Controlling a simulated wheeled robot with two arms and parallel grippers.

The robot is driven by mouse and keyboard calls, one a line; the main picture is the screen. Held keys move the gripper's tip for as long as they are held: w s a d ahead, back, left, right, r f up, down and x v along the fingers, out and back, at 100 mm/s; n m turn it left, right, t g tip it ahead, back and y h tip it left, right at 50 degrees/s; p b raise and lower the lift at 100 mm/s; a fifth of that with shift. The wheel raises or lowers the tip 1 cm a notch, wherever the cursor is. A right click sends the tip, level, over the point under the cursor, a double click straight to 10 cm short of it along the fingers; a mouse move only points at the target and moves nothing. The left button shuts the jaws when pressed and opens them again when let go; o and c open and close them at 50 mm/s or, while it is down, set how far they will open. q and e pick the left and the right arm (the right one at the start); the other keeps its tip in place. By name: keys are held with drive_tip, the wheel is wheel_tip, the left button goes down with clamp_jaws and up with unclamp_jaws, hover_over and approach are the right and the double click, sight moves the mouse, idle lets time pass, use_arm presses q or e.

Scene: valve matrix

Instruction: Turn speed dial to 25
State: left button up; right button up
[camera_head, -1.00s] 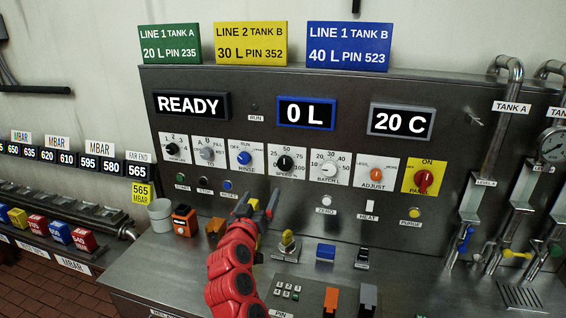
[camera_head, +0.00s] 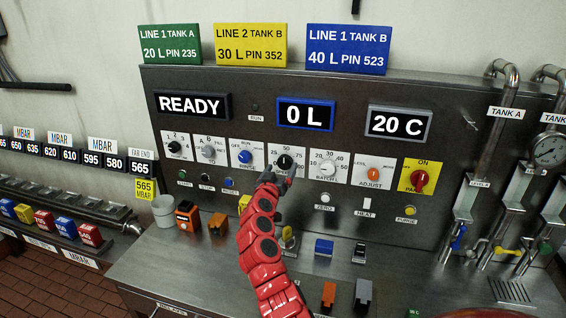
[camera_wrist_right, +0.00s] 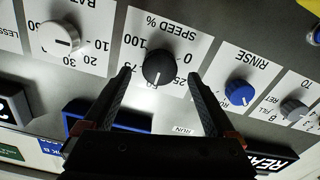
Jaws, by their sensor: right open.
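The speed dial (camera_head: 284,161) is a black round knob on a white plate marked SPEED %, in the middle of the panel's dial row. It shows upside down in the right wrist view (camera_wrist_right: 158,68), where its white pointer line points down, between the 25 and 75 marks. My right gripper (camera_head: 280,178) is just below and in front of the dial, partly covering its plate. In the right wrist view the open fingers (camera_wrist_right: 160,74) stand on either side of the dial, with a gap to it on both sides. My left gripper is not in view.
The blue rinse dial (camera_head: 244,157) and the white batch dial (camera_head: 326,168) flank the speed dial closely. The displays read READY (camera_head: 190,105), 0 L (camera_head: 305,114) and 20 C (camera_head: 399,124). Small blocks stand on the metal counter (camera_head: 190,265) below.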

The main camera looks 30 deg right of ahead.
sight(285, 162)
drive_tip(key=shift+x, duration=0.95)
drive_tip(key=shift+w+d, duration=0.3)
drive_tip(key=shift+d, duration=0.1)
drive_tip(key=c, duration=1.4)
